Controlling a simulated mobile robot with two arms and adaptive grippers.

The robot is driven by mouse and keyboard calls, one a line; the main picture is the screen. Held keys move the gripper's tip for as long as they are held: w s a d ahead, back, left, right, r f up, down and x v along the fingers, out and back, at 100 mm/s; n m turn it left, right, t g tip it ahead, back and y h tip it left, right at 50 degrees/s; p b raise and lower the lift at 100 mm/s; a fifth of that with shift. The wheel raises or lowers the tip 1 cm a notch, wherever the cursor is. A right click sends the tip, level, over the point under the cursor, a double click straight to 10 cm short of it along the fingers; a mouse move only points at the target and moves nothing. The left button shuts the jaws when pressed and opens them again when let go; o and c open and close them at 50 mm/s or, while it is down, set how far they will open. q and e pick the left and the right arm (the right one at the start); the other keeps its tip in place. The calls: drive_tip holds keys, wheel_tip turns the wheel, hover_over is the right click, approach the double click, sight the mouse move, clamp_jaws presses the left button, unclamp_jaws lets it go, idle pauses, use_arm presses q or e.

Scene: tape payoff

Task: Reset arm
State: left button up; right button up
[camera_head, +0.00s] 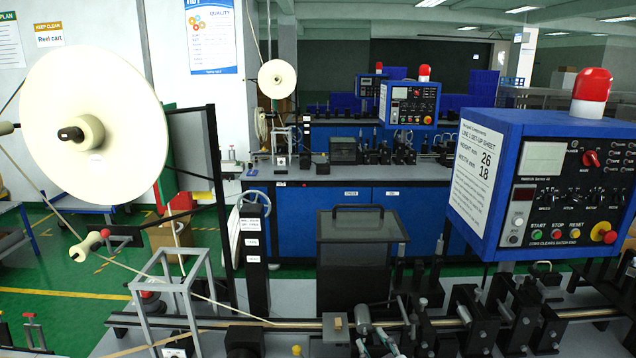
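A large cream reel (95,120) hangs upright on a dark spindle at the left. A pale strip runs from it down past a small cream roller (90,245) and through a grey open frame (170,300). It continues to the black machine rail (270,322) at the front. My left gripper is not seen. I cannot make out my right gripper clearly among the dark machine parts at the lower right, so its opening is hidden from me. Nothing is seen held.
A blue control box (540,185) with a red lamp (591,85) stands at the right. A dark handled box (350,250) stands behind the rail. A second bench (345,172) with another reel (277,79) is farther back. Green floor (60,320) shows at the left.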

drive_tip(key=s+d+f+m+g+h, duration=0.1)
drive_tip(key=s+d+f+m+g, duration=0.2)
drive_tip(key=s, duration=0.8)
drive_tip(key=s+d+f+m+g+h, duration=0.1)
drive_tip(key=s+d+f+g, duration=0.35)
drive_tip(key=s, duration=0.65)
drive_tip(key=s+d+f+m+g+h, duration=0.15)
drive_tip(key=s+f+g, duration=0.3)
drive_tip(key=s, duration=0.75)
wheel_tip(320, 180, down, 35)
drive_tip(key=s+g+b, duration=0.1)
drive_tip(key=s+b, duration=0.1)
drive_tip(key=b, duration=0.4)
drive_tip(key=s+d+f+g+b, duration=0.1)
drive_tip(key=s+d+f+b, duration=0.2)
drive_tip(key=s+f, duration=1.3)
wheel_tip(320, 180, down, 2)
drive_tip(key=shift+g+b, duration=0.3)
drive_tip(key=shift+b, duration=0.1)
drive_tip(key=shift+d+n, duration=0.1)
drive_tip(key=shift+n, duration=0.15)
drive_tip(key=shift+c, duration=0.3)
